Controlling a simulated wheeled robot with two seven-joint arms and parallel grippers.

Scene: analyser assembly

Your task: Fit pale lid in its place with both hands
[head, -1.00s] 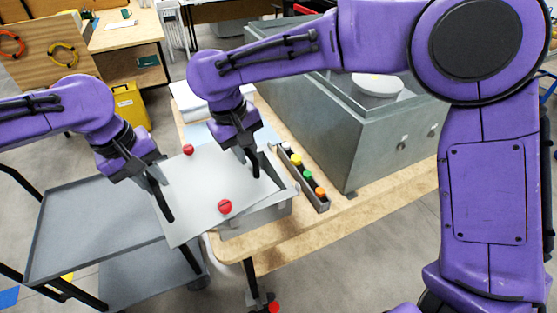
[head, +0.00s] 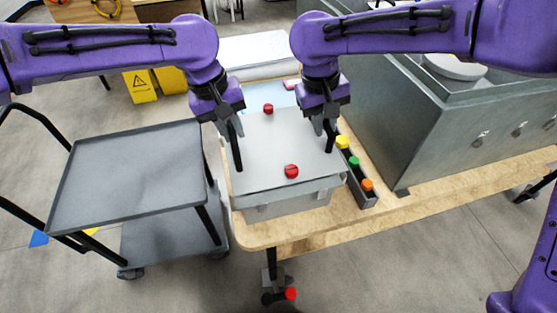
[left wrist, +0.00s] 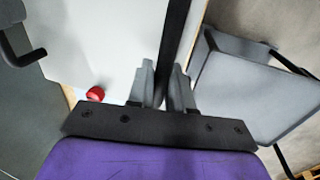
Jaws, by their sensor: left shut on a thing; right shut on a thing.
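The pale lid (head: 275,145) is a flat light-grey plate with two red knobs, one at the far side (head: 268,109) and one at the near side (head: 291,171). It lies over the grey box (head: 290,204) on the wooden table; whether it is fully seated I cannot tell. My left gripper (head: 238,152) is shut on the lid's left edge. My right gripper (head: 328,136) is shut on its right edge. In the left wrist view the lid (left wrist: 105,45) and one red knob (left wrist: 95,94) show beside my left fingers (left wrist: 165,85).
A grey cart (head: 125,180) stands left of the table, its top tray empty. A narrow rack (head: 362,192) with coloured caps lies right of the box. A large grey metal housing (head: 400,120) stands behind it. White stacked sheets (head: 255,50) lie at the back.

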